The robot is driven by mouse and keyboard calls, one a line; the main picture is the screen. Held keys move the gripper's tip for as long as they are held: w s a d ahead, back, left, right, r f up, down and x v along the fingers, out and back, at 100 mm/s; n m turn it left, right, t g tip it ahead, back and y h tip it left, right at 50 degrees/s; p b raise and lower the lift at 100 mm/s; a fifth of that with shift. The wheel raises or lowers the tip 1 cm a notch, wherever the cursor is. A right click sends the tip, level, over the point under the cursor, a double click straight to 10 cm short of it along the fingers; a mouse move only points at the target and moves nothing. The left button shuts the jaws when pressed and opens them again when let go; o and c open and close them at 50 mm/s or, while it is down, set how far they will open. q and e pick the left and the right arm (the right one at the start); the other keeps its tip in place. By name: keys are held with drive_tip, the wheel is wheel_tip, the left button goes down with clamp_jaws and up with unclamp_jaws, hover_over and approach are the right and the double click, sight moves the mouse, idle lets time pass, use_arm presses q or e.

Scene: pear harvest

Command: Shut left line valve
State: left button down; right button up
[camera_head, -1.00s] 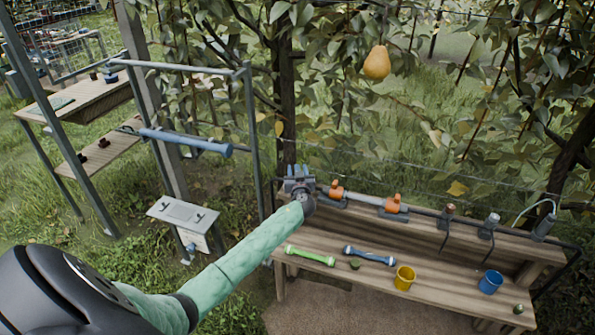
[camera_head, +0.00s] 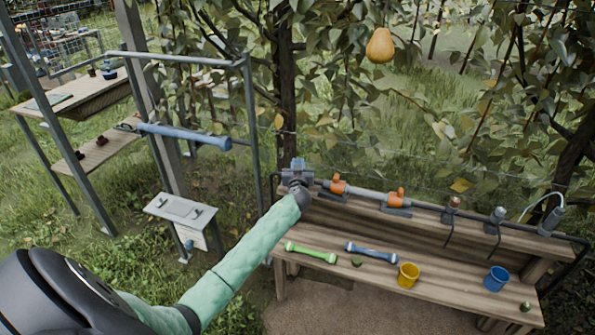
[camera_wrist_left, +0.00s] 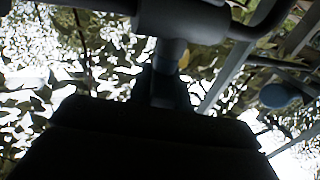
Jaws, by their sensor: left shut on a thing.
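My left gripper (camera_head: 297,172) is at the left end of the pipe (camera_head: 366,192) above the bench, shut on the left line valve there. The gripper hides most of this valve, so its handle angle cannot be read. In the left wrist view, a grey pipe body (camera_wrist_left: 185,20) crosses the top, and a short stem (camera_wrist_left: 165,75) runs down from it to the dark gripper (camera_wrist_left: 160,105). Two orange-handled fittings, one near (camera_head: 338,186) and one farther right (camera_head: 396,198), sit on the same pipe. My right gripper is not in view.
The wooden bench (camera_head: 345,278) holds a green bar (camera_head: 311,252), a blue bar (camera_head: 371,253), a yellow cup (camera_head: 408,275) and a blue cup (camera_head: 496,279). A pear (camera_head: 380,45) hangs above. A metal frame (camera_head: 252,130) stands left of the gripper.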

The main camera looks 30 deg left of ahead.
use_arm(q)
drive_tip(key=shift+f+m+t+h+b, duration=0.3)
drive_tip(key=shift+t+h+b, duration=0.1)
drive_tip(key=shift+h+b, duration=0.15)
drive_tip(key=shift+r+m+t+h, duration=0.3)
drive_tip(key=shift+m+h, duration=0.3)
drive_tip(key=shift+h, duration=0.05)
drive_tip(key=shift+r+m+t+h+p, duration=0.1)
drive_tip(key=shift+m+t+h+p, duration=0.4)
drive_tip(key=shift+h, duration=0.4)
drive_tip(key=shift+m+h, duration=0.6)
drive_tip(key=shift+h, duration=0.3)
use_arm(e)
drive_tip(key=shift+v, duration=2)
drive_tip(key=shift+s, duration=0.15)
use_arm(q)
drive_tip(key=c, duration=1.3)
unclamp_jaws()
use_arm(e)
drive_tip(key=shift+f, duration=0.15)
